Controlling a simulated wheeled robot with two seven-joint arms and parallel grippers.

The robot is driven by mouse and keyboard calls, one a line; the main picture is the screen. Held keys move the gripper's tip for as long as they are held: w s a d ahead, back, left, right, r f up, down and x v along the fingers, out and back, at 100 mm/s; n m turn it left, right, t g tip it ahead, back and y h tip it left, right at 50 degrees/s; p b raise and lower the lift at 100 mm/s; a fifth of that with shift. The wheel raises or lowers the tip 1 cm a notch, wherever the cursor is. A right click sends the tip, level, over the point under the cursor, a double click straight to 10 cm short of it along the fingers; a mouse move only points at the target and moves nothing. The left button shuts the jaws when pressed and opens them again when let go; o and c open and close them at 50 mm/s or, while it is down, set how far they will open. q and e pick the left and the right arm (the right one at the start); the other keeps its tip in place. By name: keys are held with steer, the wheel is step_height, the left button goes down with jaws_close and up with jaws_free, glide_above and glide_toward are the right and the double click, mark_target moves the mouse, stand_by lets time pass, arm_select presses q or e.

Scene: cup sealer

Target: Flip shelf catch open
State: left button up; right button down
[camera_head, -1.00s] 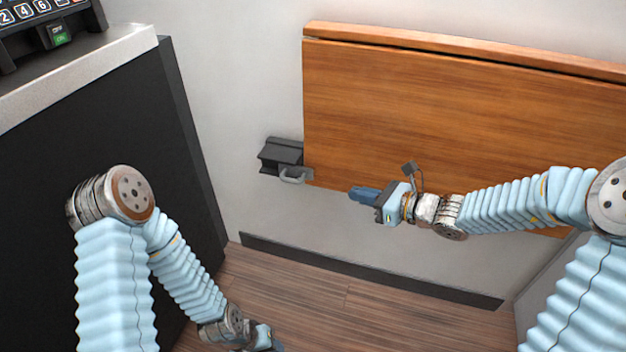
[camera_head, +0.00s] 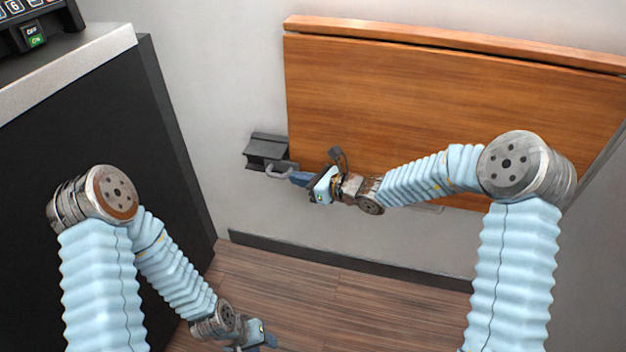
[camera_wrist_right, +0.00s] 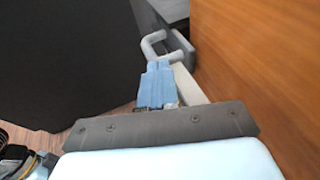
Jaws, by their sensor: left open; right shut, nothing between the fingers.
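The shelf catch is a dark grey block (camera_head: 266,150) on the wall at the left edge of the folded wooden shelf (camera_head: 440,110). Its light grey handle loop (camera_head: 278,172) sticks out at the lower right of the block. The handle also shows in the right wrist view (camera_wrist_right: 152,46), just beyond the fingertips. My right gripper (camera_head: 298,178) is shut and empty, with its blue fingertips at or very near the handle; I cannot tell whether they touch. It also shows in the right wrist view (camera_wrist_right: 157,80). My left gripper (camera_head: 268,342) is low over the floor, away from the catch.
A black cabinet (camera_head: 90,130) with a light grey top edge stands at the left, with a keypad device (camera_head: 30,25) on it. A dark baseboard (camera_head: 340,262) runs along the wall foot. The wood floor (camera_head: 330,305) below is clear.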

mark_target(276, 175)
steer(key=shift+w+a, duration=0.15)
steer(key=shift+f, duration=0.1)
steer(key=a+b, duration=0.1)
steer(key=w+a+b, duration=0.1)
steer(key=a+b, duration=0.2)
steer(key=shift+w+a+f, duration=0.25)
steer(key=shift+a, duration=0.15)
steer(key=shift+a+r, duration=0.2)
steer(key=shift+r, duration=0.2)
steer(key=shift+a, duration=0.1)
